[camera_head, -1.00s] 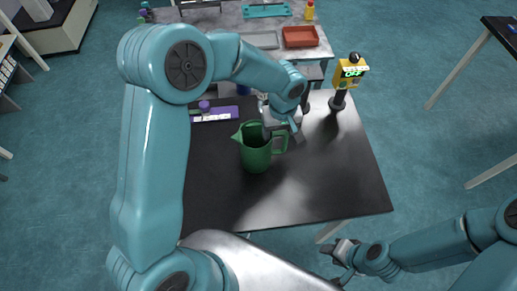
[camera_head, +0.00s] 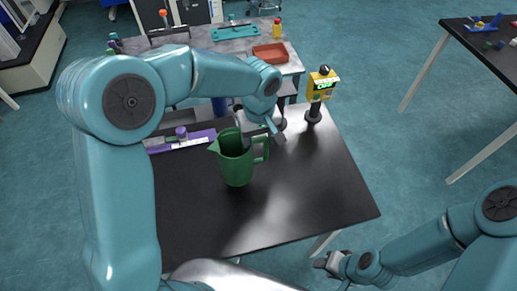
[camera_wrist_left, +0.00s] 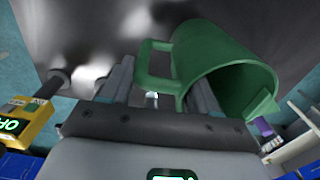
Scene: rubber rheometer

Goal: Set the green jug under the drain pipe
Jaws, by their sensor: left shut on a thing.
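The green jug (camera_head: 236,168) is upright over the middle of the black table (camera_head: 300,195) in the head view; I cannot tell whether its base touches the top. My left gripper (camera_head: 262,136) is at the jug's far right side, by its handle, and is shut on the jug. In the left wrist view the jug (camera_wrist_left: 225,60) shows its open mouth and handle beyond the fingers (camera_wrist_left: 160,95). My right gripper (camera_head: 330,262) is low, off the table's front right edge, apart from the jug; its jaw state is unclear. I cannot make out a drain pipe.
A yellow device (camera_head: 321,86) with a lit green display stands at the table's back right. A purple-and-white item (camera_head: 182,140) lies behind the jug to the left. A bench behind holds a red tray (camera_head: 270,53). The table's front right is clear.

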